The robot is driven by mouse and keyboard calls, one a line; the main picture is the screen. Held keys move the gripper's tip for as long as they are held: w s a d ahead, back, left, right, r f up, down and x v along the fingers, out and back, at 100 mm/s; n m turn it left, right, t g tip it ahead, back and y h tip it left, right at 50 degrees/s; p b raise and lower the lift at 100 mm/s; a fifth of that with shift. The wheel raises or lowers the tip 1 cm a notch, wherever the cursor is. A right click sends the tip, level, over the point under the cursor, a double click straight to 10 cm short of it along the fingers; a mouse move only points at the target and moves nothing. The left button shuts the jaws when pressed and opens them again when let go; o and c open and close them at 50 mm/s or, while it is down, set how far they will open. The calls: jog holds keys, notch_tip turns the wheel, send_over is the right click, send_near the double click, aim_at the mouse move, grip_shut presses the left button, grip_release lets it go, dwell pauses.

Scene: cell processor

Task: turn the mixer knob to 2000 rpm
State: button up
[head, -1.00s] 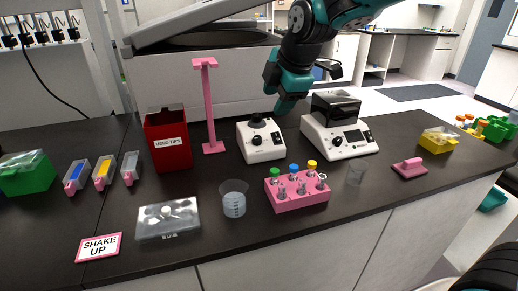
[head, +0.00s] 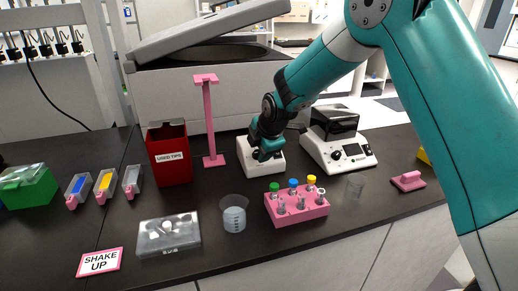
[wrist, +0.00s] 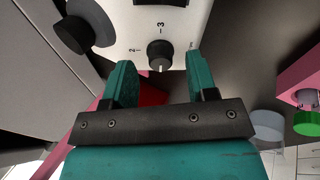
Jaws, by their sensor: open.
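The mixer (head: 247,168) is the small white box with a black top cup at the middle of the bench. Its black knob (wrist: 160,54) shows in the wrist view on the white front face, with the marks 2 and 3 near it. My gripper (wrist: 159,68) is open, with one teal finger on each side of the knob's line. The knob appears between or just beyond the fingertips; I cannot tell whether they touch it. In the head view my gripper (head: 262,152) hides much of the mixer's front and the knob.
A white centrifuge-like device (head: 345,152) stands right of the mixer. A pink tube rack (head: 297,208) and a beaker (head: 234,216) are in front. A pink stand (head: 209,125) and a red used-tips box (head: 170,165) are to the left.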

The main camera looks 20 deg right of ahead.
jog(key=shift+w+f, duration=0.3)
jog(key=shift+f, duration=0.3)
jog(key=c, duration=0.9)
jog(key=shift+c, duration=0.2)
